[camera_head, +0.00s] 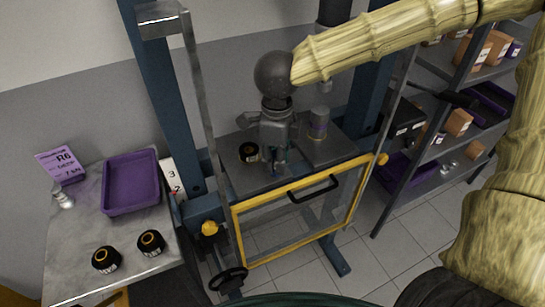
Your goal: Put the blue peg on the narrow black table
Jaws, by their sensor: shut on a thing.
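My gripper (273,170) points down over the dark bed of the press frame, in the middle of the view. It is shut on a small blue-green piece (273,172), which looks like the blue peg. The fingers hide most of it, and I cannot tell whether its lower end touches the bed. The dark press bed (335,158) lies below and around my gripper. I cannot make out for certain which surface is the narrow black table.
A black cylinder with a yellow ring (249,152) stands left of my gripper, and a grey cylinder (318,125) right. A yellow-framed guard (300,212) spans the front. The left bench holds a purple tray (131,157) and two black cylinders. Shelves (440,140) stand right.

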